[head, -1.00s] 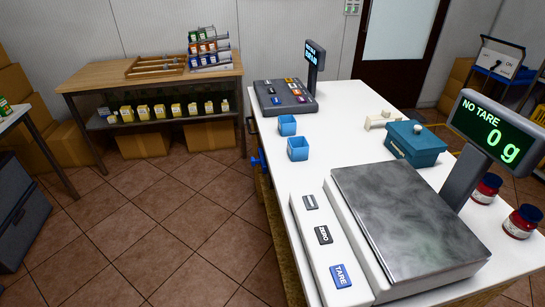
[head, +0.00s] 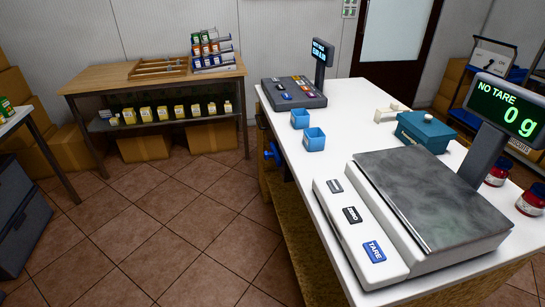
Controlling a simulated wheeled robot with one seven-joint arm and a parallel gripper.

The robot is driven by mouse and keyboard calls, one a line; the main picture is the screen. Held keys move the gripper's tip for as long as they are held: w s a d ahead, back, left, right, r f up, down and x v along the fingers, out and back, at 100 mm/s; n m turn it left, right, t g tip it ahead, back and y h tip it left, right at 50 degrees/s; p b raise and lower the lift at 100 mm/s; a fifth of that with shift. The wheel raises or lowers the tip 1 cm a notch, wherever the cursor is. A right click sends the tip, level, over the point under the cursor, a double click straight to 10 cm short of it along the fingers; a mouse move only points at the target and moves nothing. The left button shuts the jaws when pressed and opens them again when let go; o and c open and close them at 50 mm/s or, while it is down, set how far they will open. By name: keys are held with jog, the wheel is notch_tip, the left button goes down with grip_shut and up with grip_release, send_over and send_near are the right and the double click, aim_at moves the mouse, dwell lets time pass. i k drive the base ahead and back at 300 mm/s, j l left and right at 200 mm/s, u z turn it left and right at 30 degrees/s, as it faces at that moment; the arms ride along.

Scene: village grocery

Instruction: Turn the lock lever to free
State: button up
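My gripper is not in view. I cannot make out a lock lever for certain. A blue fitting (head: 272,152) sticks out from the left side of the white counter (head: 346,120), below its top; it is too small to tell what it is. A grey case with a pale panel (head: 492,58) stands at the back right, and its details are also too small to read.
A wooden shelf table (head: 160,80) stands behind. The tiled floor (head: 170,220) left of the counter is clear.

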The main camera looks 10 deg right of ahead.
aim_at(274, 153)
jog(key=i+j+u, duration=0.5)
jog(key=i+u, duration=0.55)
jog(key=i+j+z, duration=0.1)
jog(key=i+z, duration=0.25)
jog(key=i+j+z, duration=0.15)
jog(key=i+z, duration=0.45)
jog(key=i, duration=0.3)
